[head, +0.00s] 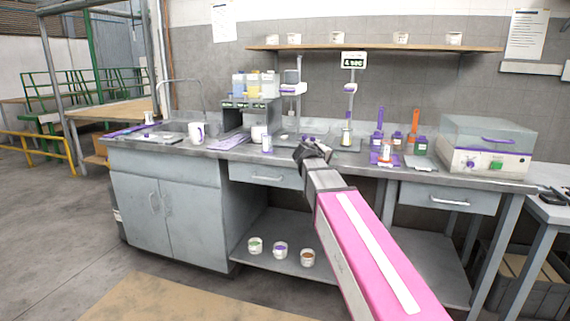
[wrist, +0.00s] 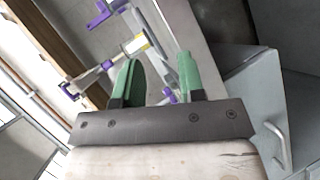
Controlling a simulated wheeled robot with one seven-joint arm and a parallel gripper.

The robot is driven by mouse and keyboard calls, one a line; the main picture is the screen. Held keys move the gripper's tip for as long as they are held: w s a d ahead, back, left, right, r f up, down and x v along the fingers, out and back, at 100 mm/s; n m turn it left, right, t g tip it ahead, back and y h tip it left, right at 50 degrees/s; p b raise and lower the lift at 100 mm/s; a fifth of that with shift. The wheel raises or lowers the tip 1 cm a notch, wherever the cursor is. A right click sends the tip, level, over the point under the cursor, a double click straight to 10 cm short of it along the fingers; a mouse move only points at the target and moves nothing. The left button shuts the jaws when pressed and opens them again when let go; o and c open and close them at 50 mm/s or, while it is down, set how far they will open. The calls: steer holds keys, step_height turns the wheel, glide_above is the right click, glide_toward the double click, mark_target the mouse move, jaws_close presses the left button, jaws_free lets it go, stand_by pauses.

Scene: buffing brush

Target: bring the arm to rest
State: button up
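My arm, with a pink link, reaches from the lower right of the head view toward the front edge of the bench. My gripper (head: 312,151) is at its end, in front of the bench's middle. In the wrist view its two green fingers (wrist: 158,78) stand apart with a gap between them. Nothing shows between the fingertips. A buffing brush cannot be made out with certainty in either view.
The grey bench (head: 238,154) carries a white mug (head: 196,133), a bottle rack (head: 247,103), and a clear-lidded machine (head: 488,145). A shelf (head: 375,48) with several pots runs above. Three pots, one with purple contents (head: 280,250), stand on the lower shelf. Floor at left is open.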

steer(key=s+d+f+m+g+y, duration=0.25)
steer(key=s+f, duration=0.35)
steer(key=f, duration=0.5)
steer(key=s+d+f+m+g+y, duration=0.1)
steer(key=s+f+g+y, duration=0.3)
steer(key=f, duration=0.7)
steer(key=s+a+f+m+g+y, duration=0.2)
steer(key=s+f+m+g+y, duration=0.1)
steer(key=s+f, duration=1.1)
steer(key=shift+s+a+f, duration=0.2)
steer(key=shift+s+f, duration=0.1)
steer(key=shift+s, duration=0.8)
